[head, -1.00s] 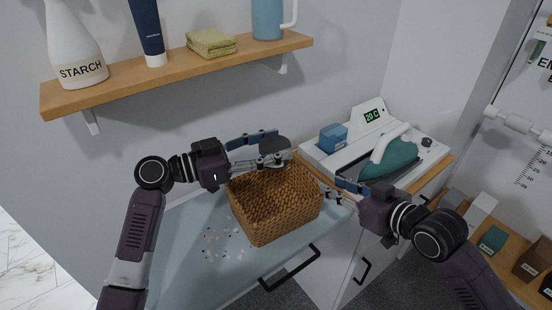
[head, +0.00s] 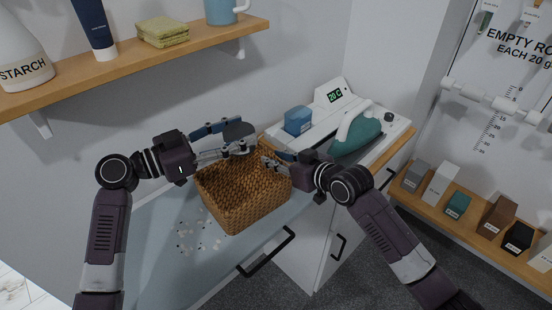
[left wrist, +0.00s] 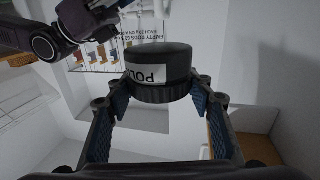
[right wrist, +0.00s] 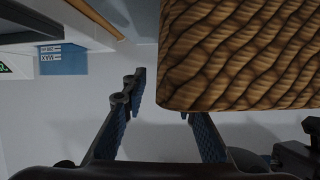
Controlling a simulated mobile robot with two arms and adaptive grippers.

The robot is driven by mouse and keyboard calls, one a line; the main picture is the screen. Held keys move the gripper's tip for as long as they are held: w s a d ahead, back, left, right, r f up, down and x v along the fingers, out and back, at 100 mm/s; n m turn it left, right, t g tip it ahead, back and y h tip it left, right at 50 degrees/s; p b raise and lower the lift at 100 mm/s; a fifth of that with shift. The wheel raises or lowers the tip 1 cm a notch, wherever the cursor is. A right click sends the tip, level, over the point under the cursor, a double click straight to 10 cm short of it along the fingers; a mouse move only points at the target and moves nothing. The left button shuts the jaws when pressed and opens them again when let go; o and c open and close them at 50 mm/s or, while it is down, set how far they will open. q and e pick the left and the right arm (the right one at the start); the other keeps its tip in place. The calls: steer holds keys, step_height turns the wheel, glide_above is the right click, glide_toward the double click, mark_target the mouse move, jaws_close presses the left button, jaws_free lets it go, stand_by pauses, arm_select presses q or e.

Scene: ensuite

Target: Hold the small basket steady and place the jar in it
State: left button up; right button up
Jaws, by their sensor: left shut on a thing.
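The jar (head: 239,131) is dark and round. My left gripper (head: 236,140) is shut on it and holds it above the back of the small basket. In the left wrist view the jar (left wrist: 158,72) has a pale label, partly readable, and sits between both fingers. The small basket (head: 240,207) is brown and woven, upright on the pale blue counter; its visible inside looks empty. My right gripper (head: 273,161) is open at the basket's right rim. In the right wrist view the basket wall (right wrist: 240,60) hides the tip of one finger; contact is not clear.
Small pale bits (head: 200,238) lie on the counter left of the basket. A machine with a teal iron (head: 357,135) and a blue box (head: 298,120) stands to the right. A wooden shelf (head: 130,66) with bottles and a cloth hangs above.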

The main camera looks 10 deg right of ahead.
arm_select(q)
steer(key=shift+r, duration=0.1)
arm_select(e)
jaws_close()
arm_select(q)
steer(key=s+a+f+n+t+y, duration=0.1)
steer(key=a+n+t+y, duration=0.1)
steer(key=a+n+t, duration=0.3)
step_height(320, 180, down, 10)
steer(key=a+m+g, duration=0.1)
steer(key=m, duration=0.1)
steer(key=shift+s+a+r, duration=0.15)
steer(key=shift+a, duration=0.15)
